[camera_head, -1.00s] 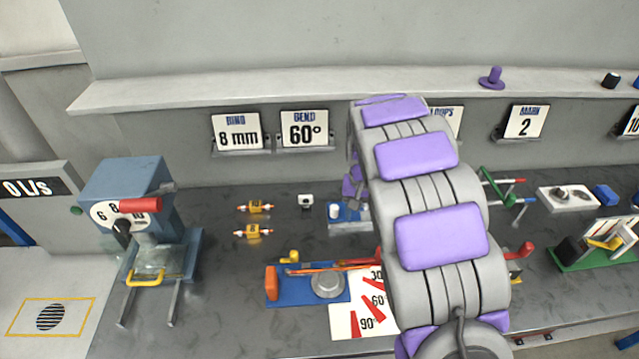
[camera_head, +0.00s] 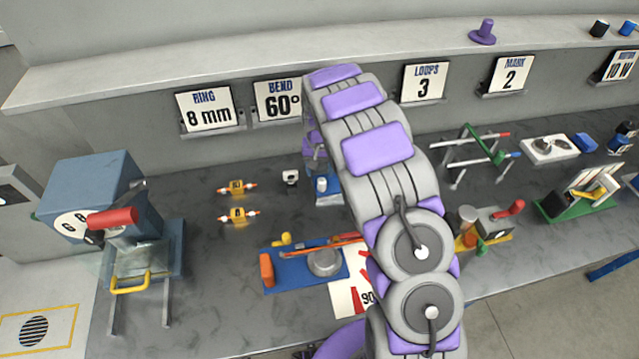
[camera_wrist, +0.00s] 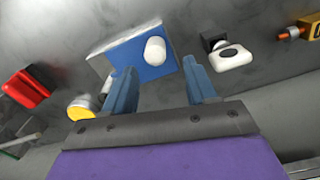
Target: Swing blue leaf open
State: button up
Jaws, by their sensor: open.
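A blue plate (camera_wrist: 152,66) with a white knob (camera_wrist: 155,50) lies on the grey bench in the wrist view; a pale strip borders its left side. I take it for the blue leaf, but I cannot make out a hinge. In the head view the same blue plate (camera_head: 328,194) is partly hidden by my arm. My gripper (camera_wrist: 158,67) is open, with its two blue fingers on either side of the plate's near part in the picture. Nothing is held. I cannot tell whether the fingers touch the plate. The gripper is mostly hidden behind my arm in the head view.
A white block with a dark part (camera_wrist: 233,57) sits right of the plate in the wrist view. A yellow-capped cylinder (camera_wrist: 80,108) and a red-and-black piece (camera_wrist: 28,88) are at left. In the head view, a blue bending jig (camera_head: 290,272) lies nearer the bench's front edge.

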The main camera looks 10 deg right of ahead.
aim_at(322, 179)
jog(key=f, duration=0.2)
jog(key=f+b, duration=0.1)
jog(key=f, duration=0.2)
jog(key=d+f, duration=0.1)
jog(key=f, duration=0.1)
jog(key=shift+f, duration=0.15)
jog(key=shift+a, duration=0.2)
jog(key=shift+c, duration=0.3)
jog(key=shift+a, duration=0.1)
jog(key=shift+c, duration=0.8)
grip_shut()
